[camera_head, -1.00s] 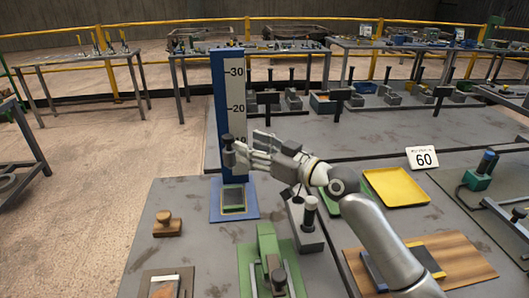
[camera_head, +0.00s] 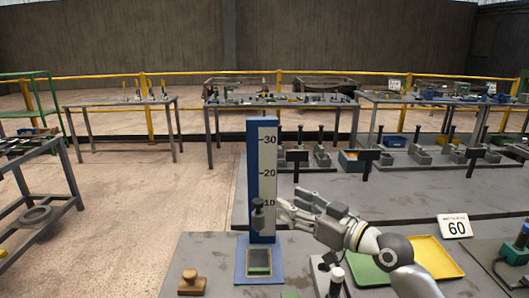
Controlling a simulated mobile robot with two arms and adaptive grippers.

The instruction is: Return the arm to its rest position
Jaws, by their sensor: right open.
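My right arm comes in from the lower right. The scale stands upright on a blue base and is marked 10, 20 and 30. A small dark knob-like piece (camera_head: 258,214) shows at the scale, just left of the fingertips. I cannot tell whether the fingers touch it. My left gripper is not in view.
A wooden stamp-like block (camera_head: 191,283) sits at the table's front left. Work tables and a yellow railing (camera_head: 205,78) stand behind.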

